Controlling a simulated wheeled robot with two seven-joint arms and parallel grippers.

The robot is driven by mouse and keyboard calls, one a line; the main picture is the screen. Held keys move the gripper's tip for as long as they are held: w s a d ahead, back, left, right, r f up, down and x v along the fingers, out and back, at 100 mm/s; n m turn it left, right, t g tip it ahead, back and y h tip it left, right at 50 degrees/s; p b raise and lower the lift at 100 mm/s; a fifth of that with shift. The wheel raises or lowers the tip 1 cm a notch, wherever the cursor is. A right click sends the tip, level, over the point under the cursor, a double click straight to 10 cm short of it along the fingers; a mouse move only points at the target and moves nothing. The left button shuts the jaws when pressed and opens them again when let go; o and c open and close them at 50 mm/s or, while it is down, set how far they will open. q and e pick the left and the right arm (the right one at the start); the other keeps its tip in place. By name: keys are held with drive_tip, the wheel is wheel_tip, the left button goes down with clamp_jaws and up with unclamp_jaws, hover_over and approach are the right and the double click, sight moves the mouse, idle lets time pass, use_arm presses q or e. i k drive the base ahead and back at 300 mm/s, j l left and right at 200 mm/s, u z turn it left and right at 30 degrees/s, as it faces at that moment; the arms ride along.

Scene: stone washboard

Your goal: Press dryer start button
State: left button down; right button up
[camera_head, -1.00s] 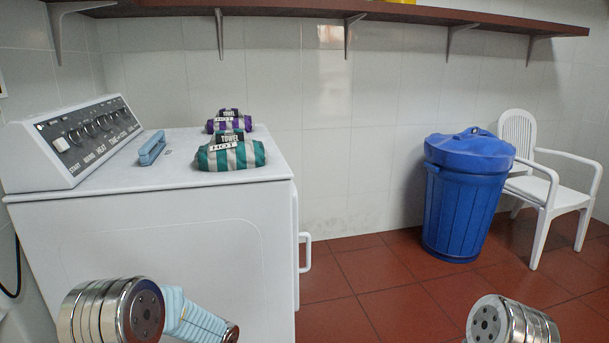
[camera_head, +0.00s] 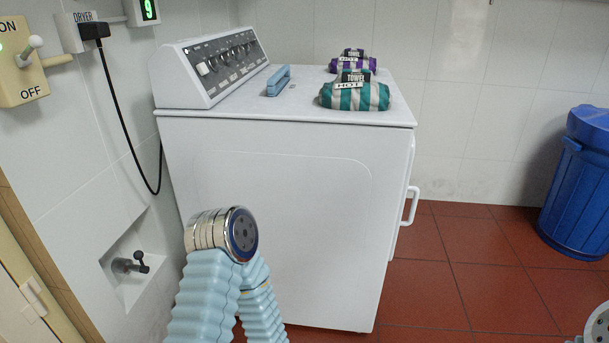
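A white square button (camera_head: 203,69) is at the panel's near left end; the small label below is hard to read. My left arm, with a metal joint and light blue sleeves, rises in front of the dryer and is apart from the panel. A bit of my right arm shows at the bottom right corner. Neither gripper's fingers are in view.
A striped teal towel (camera_head: 355,96), a purple towel (camera_head: 352,67) and a blue handled object (camera_head: 279,80) lie on the dryer top. A lever switch (camera_head: 22,62) and a plug with a black cable (camera_head: 94,31) are on the left wall. A blue bin (camera_head: 578,190) stands right.

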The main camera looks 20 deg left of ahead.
sight(203, 70)
drive_tip(key=u, duration=1.3)
